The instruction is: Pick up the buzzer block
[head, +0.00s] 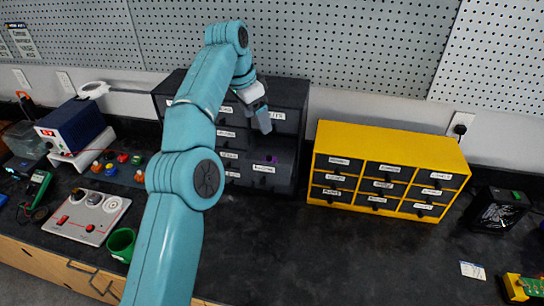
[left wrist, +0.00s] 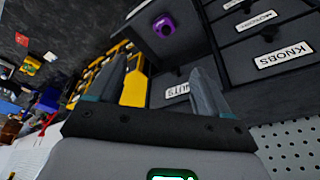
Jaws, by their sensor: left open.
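A small purple block with a dark round face, which looks like the buzzer block (left wrist: 165,26), sits inside a pulled-out drawer of the black cabinet (head: 292,94). In the head view only a small purple patch (head: 271,159) of it shows above the drawer front (head: 262,175). My left gripper (head: 262,117) hangs in front of the cabinet, above the drawer. In the left wrist view its two fingers (left wrist: 157,67) are spread apart with nothing between them, and the purple block is beyond their tips. My right gripper is not in view.
A yellow cabinet (head: 390,143) with small labelled drawers stands to the right. A grey panel with knobs (head: 86,216), a green cup (head: 121,243) and a blue power supply (head: 70,125) are at the left. The dark bench (head: 330,250) is clear in the middle.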

